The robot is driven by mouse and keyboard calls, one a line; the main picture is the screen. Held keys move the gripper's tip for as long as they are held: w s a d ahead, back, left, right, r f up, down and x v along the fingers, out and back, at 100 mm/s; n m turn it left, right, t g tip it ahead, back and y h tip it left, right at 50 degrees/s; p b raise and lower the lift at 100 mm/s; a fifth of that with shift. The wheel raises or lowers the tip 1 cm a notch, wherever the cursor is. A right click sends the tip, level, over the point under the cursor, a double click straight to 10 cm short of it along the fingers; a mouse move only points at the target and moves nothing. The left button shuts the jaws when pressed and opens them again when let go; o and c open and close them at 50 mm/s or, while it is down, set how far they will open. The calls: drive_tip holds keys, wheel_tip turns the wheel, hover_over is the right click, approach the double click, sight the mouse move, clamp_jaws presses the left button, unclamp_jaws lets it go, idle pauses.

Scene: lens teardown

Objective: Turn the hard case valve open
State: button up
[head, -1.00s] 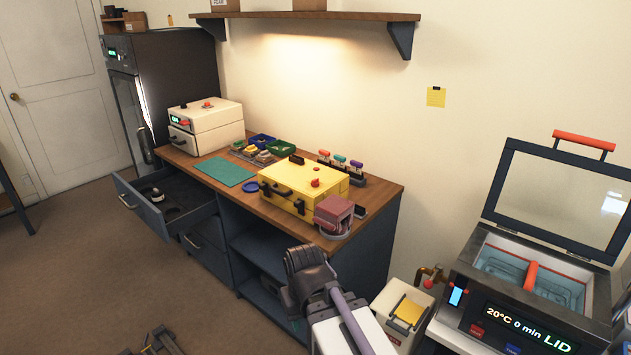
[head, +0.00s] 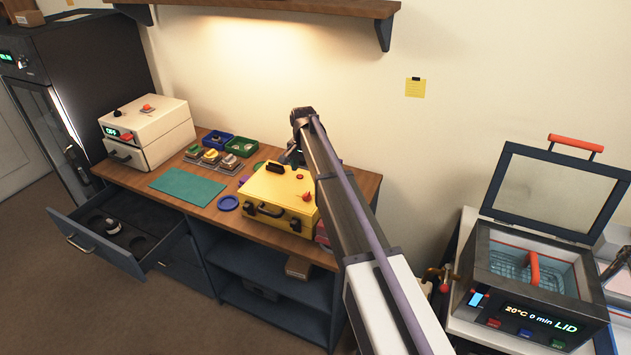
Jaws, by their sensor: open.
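The yellow hard case (head: 262,190) lies shut on the wooden bench, its dark carry handle on the front side. A small red knob (head: 306,197) sits near its front right corner. A second small red spot (head: 299,177) shows farther back on the lid. Which of them is the valve, and how far it is turned, I cannot tell. My gripper (head: 294,158) is above the back of the case, behind the red parts in this view. It is open. My arm hides the case's right side, and the fingertips are too small to make out clearly.
A green mat (head: 188,187), a blue ring (head: 228,203) and blue and green trays (head: 242,147) lie left of the case. A white box-shaped device (head: 165,135) stands at the bench's left end. An open drawer (head: 130,255) juts out in front. The shelf (head: 270,8) overhangs the wall.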

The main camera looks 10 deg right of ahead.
sight(307, 193)
drive_tip(key=f+b, duration=0.7)
drive_tip(key=s+f+b, duration=0.1)
drive_tip(key=f+b, duration=0.2)
drive_tip(key=b, duration=0.1)
drive_tip(key=shift+d+f, duration=0.2)
drive_tip(key=shift+f, duration=0.15)
drive_tip(key=shift+r, duration=0.1)
drive_tip(key=c, duration=0.9)
